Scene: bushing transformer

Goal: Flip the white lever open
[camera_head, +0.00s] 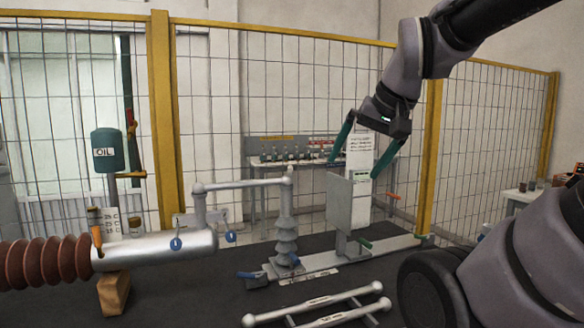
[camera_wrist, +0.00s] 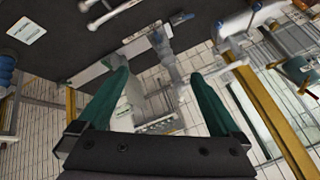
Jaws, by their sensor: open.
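My gripper (camera_head: 354,170) is open, with its two green fingers spread and pointing down. In the head view it is high, in front of the tall white labelled panel and above the grey-white box (camera_head: 348,202). In the wrist view nothing lies between the fingertips (camera_wrist: 160,73). A pale horizontal bar (camera_head: 243,184) runs from a short post to the top of the ribbed grey insulator (camera_head: 286,235), left of my gripper and apart from it. I cannot tell for sure whether this bar is the white lever.
A silver cylinder (camera_head: 155,250) with a brown ribbed end is at left. Pale rods (camera_head: 318,308) lie in front. A green oil tank (camera_head: 109,150) stands at the left. A yellow-framed mesh fence (camera_head: 160,120) runs behind. An orange handle (camera_head: 393,196) sits right of the box.

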